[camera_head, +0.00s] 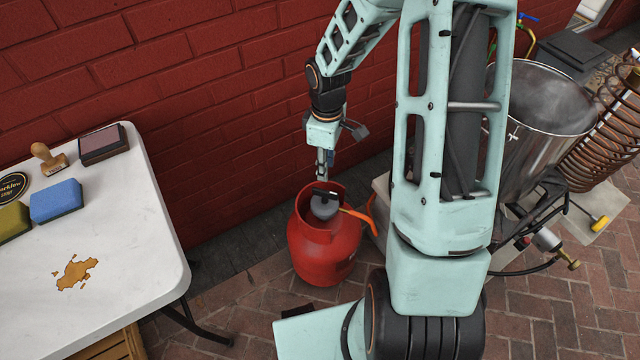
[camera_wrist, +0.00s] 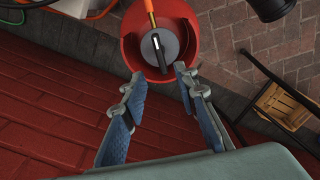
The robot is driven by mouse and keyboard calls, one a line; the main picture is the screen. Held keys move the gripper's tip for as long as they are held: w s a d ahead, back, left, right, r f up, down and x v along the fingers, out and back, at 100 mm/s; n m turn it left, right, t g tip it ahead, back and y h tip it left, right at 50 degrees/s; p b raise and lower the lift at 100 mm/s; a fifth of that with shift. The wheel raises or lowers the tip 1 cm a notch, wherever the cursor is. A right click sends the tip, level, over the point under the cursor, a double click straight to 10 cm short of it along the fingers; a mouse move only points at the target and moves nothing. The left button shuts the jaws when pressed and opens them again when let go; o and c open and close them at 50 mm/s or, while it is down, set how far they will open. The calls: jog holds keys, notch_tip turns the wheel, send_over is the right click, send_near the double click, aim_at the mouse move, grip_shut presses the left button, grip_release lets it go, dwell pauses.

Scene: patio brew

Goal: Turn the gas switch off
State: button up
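The red gas bottle (camera_head: 323,253) stands on the brick floor by the red wall. On its top is a grey round regulator (camera_head: 325,207) with a dark switch lever and an orange hose (camera_head: 357,216). In the wrist view the regulator (camera_wrist: 172,47) sits inside the bottle's red collar (camera_wrist: 188,14), with the black lever (camera_wrist: 159,52) across it. My gripper (camera_wrist: 157,82) is open and empty, its fingers spread on either side of the lever's near end. In the head view my gripper (camera_head: 321,180) is just above the collar. Contact with the lever cannot be told.
A white table (camera_head: 125,255) at left holds a stamp (camera_head: 47,157), an ink pad (camera_head: 103,144), sponges (camera_head: 56,201) and a brown spill (camera_head: 75,273). A steel pot (camera_head: 540,125) and copper coil (camera_head: 605,135) stand at right. The brick wall (camera_head: 235,130) is close behind.

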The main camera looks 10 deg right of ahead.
aim_at(325, 191)
notch_tip(325, 191, down, 10)
jog(key=b, duration=0.3)
jog(key=shift+f, duration=0.2)
grip_shut()
